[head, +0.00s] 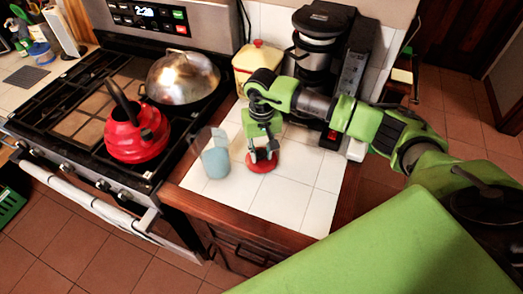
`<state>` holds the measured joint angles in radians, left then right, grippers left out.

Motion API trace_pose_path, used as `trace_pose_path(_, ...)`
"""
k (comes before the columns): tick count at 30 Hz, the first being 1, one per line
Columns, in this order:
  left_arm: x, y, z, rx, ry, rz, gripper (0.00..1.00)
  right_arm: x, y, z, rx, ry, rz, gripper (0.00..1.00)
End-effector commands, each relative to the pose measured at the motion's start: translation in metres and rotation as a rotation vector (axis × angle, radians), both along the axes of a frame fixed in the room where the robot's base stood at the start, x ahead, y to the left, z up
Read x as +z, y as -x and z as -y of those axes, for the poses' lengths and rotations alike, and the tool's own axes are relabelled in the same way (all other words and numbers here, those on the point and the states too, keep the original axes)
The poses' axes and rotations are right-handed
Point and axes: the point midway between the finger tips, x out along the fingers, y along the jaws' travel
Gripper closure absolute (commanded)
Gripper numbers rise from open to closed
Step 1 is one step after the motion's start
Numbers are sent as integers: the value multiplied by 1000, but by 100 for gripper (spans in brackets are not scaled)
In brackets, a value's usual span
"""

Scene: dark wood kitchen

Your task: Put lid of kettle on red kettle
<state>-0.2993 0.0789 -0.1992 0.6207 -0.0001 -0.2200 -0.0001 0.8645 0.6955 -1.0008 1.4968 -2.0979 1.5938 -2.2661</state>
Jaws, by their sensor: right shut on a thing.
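The red lid (263,160) is at the white tiled counter, right of the glass. My right gripper (262,154) comes down over the lid from above and is shut on it. The gripper's fingers hide the lid's top. I cannot tell whether the lid still touches the tiles. My left gripper is not in view.
A clear glass with bluish contents (215,158) stands between the lid and the kettle. A pan with a domed metal lid (183,76) sits on the back of the stove. A coffee maker (325,55) and a yellowish canister (259,62) stand behind my right gripper.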

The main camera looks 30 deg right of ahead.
Motion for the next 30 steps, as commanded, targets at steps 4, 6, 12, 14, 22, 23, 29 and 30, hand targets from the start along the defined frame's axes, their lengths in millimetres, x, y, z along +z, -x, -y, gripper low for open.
trace_pose_path(4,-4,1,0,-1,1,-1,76,-3,0,0,0,0,0,98)
trace_pose_path(6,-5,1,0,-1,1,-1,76,-4,0,0,-1,0,0,74)
trace_pose_path(12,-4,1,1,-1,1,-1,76,-3,0,0,-1,0,-1,59)
trace_pose_path(14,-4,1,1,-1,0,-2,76,-3,0,0,-1,0,-1,59)
trace_pose_path(22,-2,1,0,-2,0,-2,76,4,-1,0,0,-1,2,59)
trace_pose_path(23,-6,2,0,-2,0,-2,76,7,-1,0,-1,0,3,59)
trace_pose_path(29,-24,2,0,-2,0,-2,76,47,-2,1,0,1,8,59)
trace_pose_path(30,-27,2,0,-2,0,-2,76,56,-2,0,1,0,7,59)
